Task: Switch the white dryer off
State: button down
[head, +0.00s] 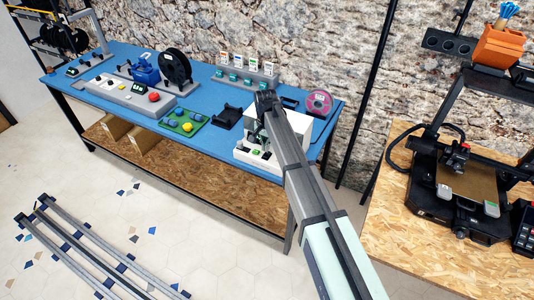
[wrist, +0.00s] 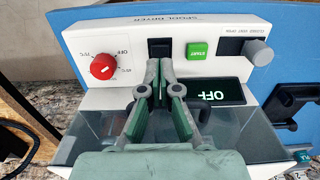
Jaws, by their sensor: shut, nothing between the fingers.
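The white dryer (head: 296,129) stands on the right part of the blue table, partly hidden behind my arm. In the wrist view its white panel (wrist: 215,30) is labelled SPOOL DRYER and appears upside down. The panel has a red knob (wrist: 103,66) with OFF and temperature marks, a black switch (wrist: 159,48), a green START button (wrist: 197,50) and a grey vent knob (wrist: 258,52). Its dark display (wrist: 222,93) reads OFF. My gripper (wrist: 160,66) is shut and empty, its fingertips right by the black switch. I cannot tell whether they touch it. My gripper in the head view (head: 266,100) is over the dryer.
A pink spool (head: 319,103) and a black holder (head: 227,117) stand near the dryer. A green tray (head: 184,123), a grey box with a red button (head: 154,97) and a black spool (head: 175,67) are farther left. A printer (head: 465,190) stands on the right table.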

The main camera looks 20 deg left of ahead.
aim_at(266, 156)
jog(key=shift+r+p, duration=0.8)
jog(key=shift+r, duration=1.15)
jog(key=shift+f, duration=0.1)
